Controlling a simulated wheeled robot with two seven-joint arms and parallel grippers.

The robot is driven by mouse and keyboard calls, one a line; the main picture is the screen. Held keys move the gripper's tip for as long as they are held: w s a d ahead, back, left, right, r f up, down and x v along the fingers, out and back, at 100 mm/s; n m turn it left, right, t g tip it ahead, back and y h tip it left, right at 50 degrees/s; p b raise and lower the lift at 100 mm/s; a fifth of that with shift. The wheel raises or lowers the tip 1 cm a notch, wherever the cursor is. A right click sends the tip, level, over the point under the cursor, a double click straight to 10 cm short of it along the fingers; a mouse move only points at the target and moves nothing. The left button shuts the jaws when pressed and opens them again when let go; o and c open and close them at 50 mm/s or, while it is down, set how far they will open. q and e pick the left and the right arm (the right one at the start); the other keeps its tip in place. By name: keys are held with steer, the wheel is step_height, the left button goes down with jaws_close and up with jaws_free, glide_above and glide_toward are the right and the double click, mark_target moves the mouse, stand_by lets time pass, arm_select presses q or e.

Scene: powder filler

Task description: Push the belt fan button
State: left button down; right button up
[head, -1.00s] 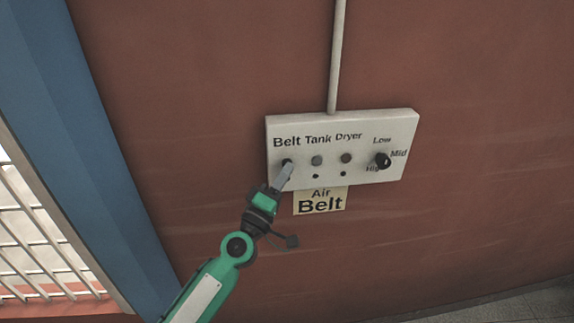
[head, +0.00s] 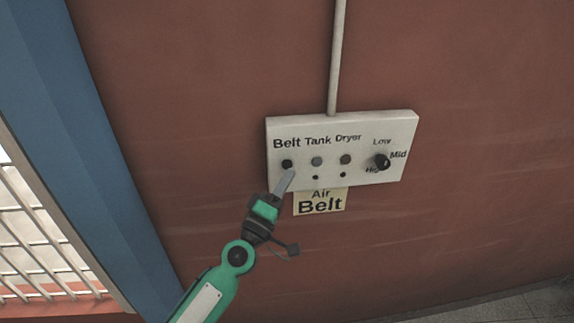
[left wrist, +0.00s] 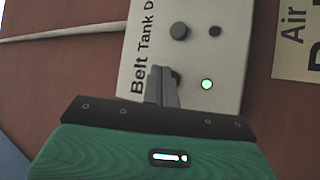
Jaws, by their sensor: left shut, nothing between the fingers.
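The white control panel (head: 395,125) on the wall carries a row of buttons labelled Belt, Tank and Dryer. The dark round belt fan button (head: 287,163) sits under the word Belt. My left gripper (head: 288,172) is shut and empty, its fingertips just below this button in the head view. In the left wrist view my left gripper's fingertips (left wrist: 160,73) are beside the belt button (left wrist: 176,77), covering part of it. A small belt indicator (left wrist: 207,84) glows green there. In the head view my fingers hide that indicator. My right gripper is not in view.
The Tank button (head: 316,161), Dryer button (head: 345,159) and a Low-Mid-High knob (head: 382,162) are to the right. An Air Belt label (head: 319,202) is below the panel. A blue post (head: 75,140) stands at left. A pipe (head: 337,60) rises above the panel.

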arm_select(q)
steer(key=shift+s+d+p, duration=0.2)
steer(key=shift+s+p, duration=0.15)
steer(key=shift+s, duration=0.95)
steer(key=shift+s+d+p, duration=0.15)
steer(key=shift+s+p, duration=0.15)
steer(key=shift+s, duration=1)
